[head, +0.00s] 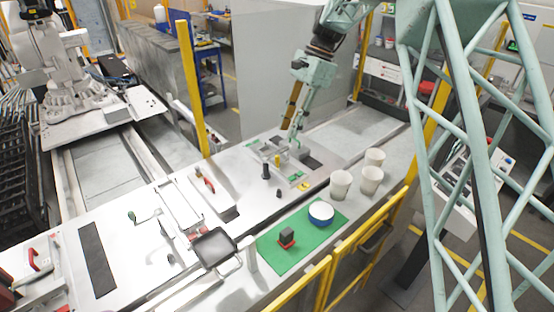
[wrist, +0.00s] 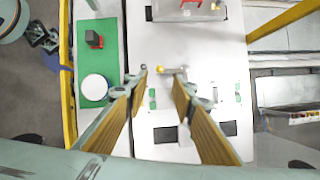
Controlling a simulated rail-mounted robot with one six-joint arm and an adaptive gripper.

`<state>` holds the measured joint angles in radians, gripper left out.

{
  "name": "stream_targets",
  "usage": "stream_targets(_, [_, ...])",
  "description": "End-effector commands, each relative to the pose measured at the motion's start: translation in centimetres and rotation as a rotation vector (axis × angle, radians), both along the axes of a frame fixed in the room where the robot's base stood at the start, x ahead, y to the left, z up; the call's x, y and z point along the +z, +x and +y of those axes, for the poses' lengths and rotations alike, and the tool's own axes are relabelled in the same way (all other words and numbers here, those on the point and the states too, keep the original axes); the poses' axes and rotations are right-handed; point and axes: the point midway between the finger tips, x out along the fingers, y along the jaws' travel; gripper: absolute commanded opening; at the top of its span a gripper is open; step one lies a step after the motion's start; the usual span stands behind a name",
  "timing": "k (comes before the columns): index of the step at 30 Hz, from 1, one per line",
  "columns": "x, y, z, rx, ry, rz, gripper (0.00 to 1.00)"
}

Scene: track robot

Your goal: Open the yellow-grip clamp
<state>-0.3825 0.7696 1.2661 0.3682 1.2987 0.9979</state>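The clamp's yellow grip (wrist: 159,70) shows in the wrist view as a small round yellow end with a short grey bar on its right. My gripper (wrist: 154,72) is open, with one finger on each side of the yellow grip. A small dark round piece (wrist: 143,68) is beside the left fingertip. I cannot tell whether a finger touches the grip.
A green mat (head: 268,252) holds a dark block on a red base (head: 287,238) and a blue-white bowl (head: 321,212). Several white cups (head: 341,184) stand nearby. A black upright handle (head: 265,172) stands near the fixture. Yellow rails (head: 345,262) edge the table's near side.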

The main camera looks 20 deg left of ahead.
Motion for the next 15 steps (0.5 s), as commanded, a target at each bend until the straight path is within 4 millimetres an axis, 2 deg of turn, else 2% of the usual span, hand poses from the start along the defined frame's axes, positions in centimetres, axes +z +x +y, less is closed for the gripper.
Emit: stream_targets(15, [-5.4,-1.7,1.5,0.000,-0.001,0.002,0.24])
